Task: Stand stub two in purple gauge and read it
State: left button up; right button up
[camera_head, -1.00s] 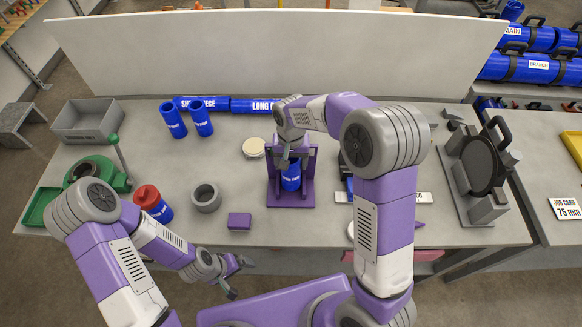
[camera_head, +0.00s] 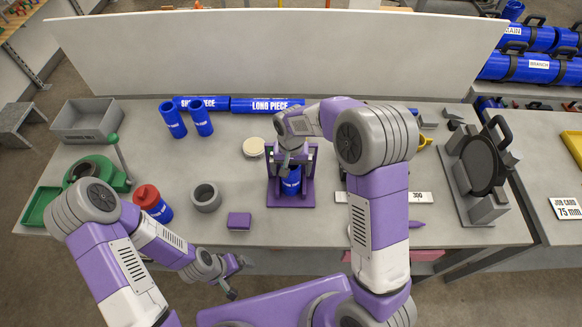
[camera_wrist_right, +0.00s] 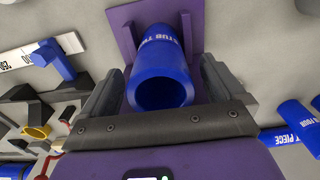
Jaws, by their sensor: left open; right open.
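The purple gauge (camera_head: 306,200) stands near the middle of the bench. Blue stub two (camera_head: 291,184) stands upright between its posts; in the right wrist view stub two (camera_wrist_right: 160,88) shows its open end and a partly hidden "STUB T…" label in front of the purple gauge (camera_wrist_right: 126,38). My right gripper (camera_head: 289,165) is over the gauge. In the wrist view its open fingers lie on either side of the stub, with gaps beside it. My left gripper (camera_head: 235,278) is open and empty at the bench's front edge. I cannot make out a reading on the gauge.
Two blue stubs (camera_head: 187,120) stand at the back left. A red-capped blue piece (camera_head: 153,203), grey ring (camera_head: 206,198) and purple block (camera_head: 239,221) lie left of the gauge. A white rule (camera_head: 415,197) and black heater plate (camera_head: 484,165) are to the right.

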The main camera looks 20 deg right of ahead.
jog(key=shift+r, duration=0.25)
notch_tip(320, 180, up, 12)
jog(key=shift+p, duration=0.3)
jog(key=shift+f, duration=0.1)
dwell(0.3)
